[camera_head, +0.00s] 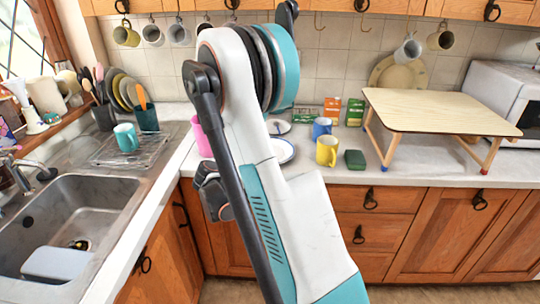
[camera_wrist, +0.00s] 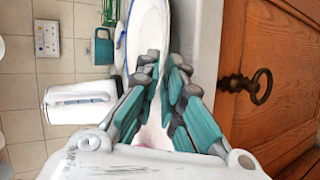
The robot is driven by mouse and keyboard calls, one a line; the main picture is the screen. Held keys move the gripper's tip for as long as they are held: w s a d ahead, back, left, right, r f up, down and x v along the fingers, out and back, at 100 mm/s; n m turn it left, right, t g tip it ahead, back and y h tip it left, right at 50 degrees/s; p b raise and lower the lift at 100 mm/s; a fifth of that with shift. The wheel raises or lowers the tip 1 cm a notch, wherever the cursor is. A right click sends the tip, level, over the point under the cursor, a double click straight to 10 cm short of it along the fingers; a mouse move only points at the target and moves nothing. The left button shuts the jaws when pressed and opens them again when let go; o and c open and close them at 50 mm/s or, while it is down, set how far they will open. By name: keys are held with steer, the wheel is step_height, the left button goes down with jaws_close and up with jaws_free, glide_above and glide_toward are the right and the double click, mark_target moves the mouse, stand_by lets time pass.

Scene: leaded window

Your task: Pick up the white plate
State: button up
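The white plate (camera_head: 283,150) with a blue rim lies on the counter in the head view, partly hidden behind my arm. A smaller whitish dish (camera_head: 278,127) lies just behind it. In the wrist view the white plate (camera_wrist: 147,28) is ahead of my gripper, with its thin blue rim at the left. My gripper (camera_wrist: 162,68) has two teal fingers with a narrow gap between the tips. The near part of the plate shows around that gap; I cannot tell whether the fingers touch it.
A blue mug (camera_head: 321,127), yellow mug (camera_head: 326,151) and green sponge-like block (camera_head: 355,159) stand right of the plate. A pink cup (camera_head: 201,136) is to its left. A small wooden table (camera_head: 440,108) stands on the right counter. The sink (camera_head: 70,215) is at left.

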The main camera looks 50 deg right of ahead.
steer(key=x, duration=0.3)
steer(key=shift+d+f+b, duration=0.1)
steer(key=shift+b, duration=0.3)
jaws_close()
